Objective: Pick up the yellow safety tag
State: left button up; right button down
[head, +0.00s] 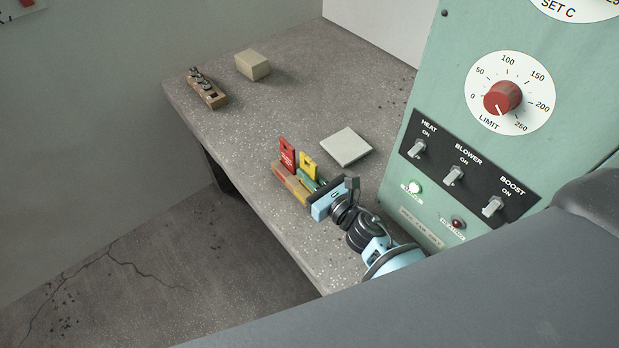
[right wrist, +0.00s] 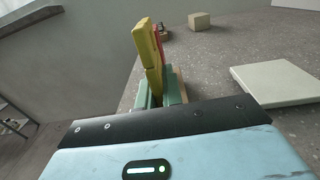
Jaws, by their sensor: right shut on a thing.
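The yellow safety tag (head: 308,162) stands upright beside a red tag (head: 287,153) at a narrow wooden rack (head: 292,188) near the bench's front edge. My right gripper (head: 318,187) is at the right end of the rack, its green fingers shut on the yellow tag. In the right wrist view the yellow tag (right wrist: 148,50) rises between the fingers (right wrist: 157,92), with a little of the red tag (right wrist: 158,45) behind it. The tag's lower end is hidden, so I cannot tell whether it still sits in the rack. My left gripper is not in view.
A flat pale square block (head: 345,147) lies right of the rack. A beige box (head: 253,65) and a wooden holder with several metal pieces (head: 207,88) are at the far end. A green control panel (head: 450,100) stands at the right. The bench middle is clear.

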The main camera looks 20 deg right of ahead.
notch_tip(320, 180, up, 2)
jog(key=shift+r, duration=0.1)
pick_arm(q)
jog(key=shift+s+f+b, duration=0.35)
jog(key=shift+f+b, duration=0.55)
jog(key=shift+b, duration=0.05)
pick_arm(e)
jog(key=s, duration=1.6)
jog(key=shift+r, duration=0.45)
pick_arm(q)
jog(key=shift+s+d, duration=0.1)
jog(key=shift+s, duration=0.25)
